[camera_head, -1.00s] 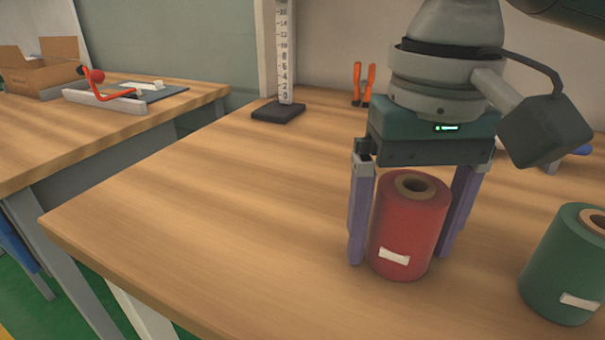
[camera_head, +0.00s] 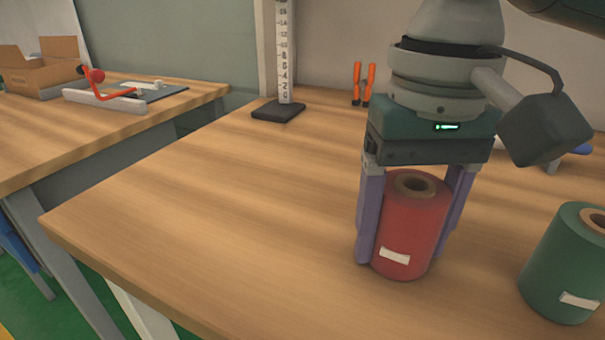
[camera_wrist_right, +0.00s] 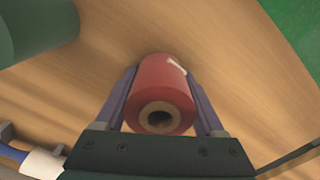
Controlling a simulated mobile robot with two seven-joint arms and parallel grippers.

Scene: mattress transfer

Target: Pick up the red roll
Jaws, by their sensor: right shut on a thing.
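The red roll (camera_head: 411,228) stands upright on the wooden table, with a brown core at its top and a white label low on its front. My right gripper (camera_head: 408,235) points down over it and is shut on it, one purple finger on each side. In the right wrist view the red roll (camera_wrist_right: 160,90) sits between the two fingers of my right gripper (camera_wrist_right: 160,95), both against its sides. The roll appears to rest on the tabletop. My left gripper is not in view.
A green roll (camera_head: 566,265) stands close by on the right. Orange-handled pliers (camera_head: 363,84) and a ruler stand (camera_head: 279,108) are at the back. The table (camera_head: 200,210) is clear to the left. A second table holds a cardboard box (camera_head: 42,70).

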